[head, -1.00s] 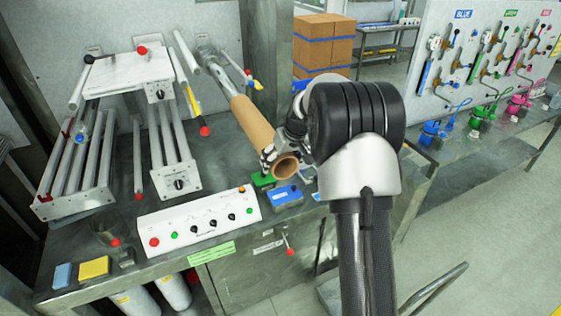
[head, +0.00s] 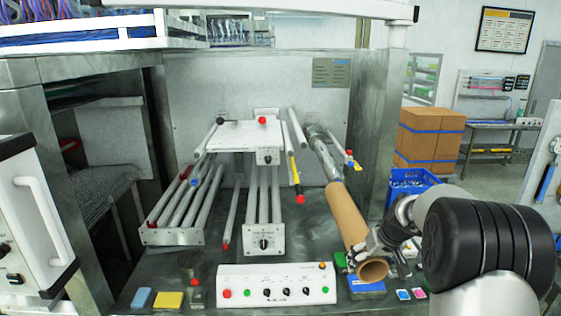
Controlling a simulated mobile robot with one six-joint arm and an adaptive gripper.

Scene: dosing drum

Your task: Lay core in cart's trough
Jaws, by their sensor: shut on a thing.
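The core is a brown cardboard tube (head: 345,215), lying slanted over the right part of the steel bench, its open end towards me. My gripper (head: 372,248) is shut on the core near this open end, from the right. The far end of the core meets a shiny metal spindle (head: 322,148) on the machine; I cannot tell whether the core is still around it. My arm covers the area right of the core. I cannot make out the cart or its trough in this view.
A white control panel (head: 275,284) stands at the bench front. A roller frame (head: 185,205) and a white plate (head: 238,136) are left of the core. A blue box (head: 366,288) lies under its open end. A white unit with a handle (head: 40,220) stands at far left.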

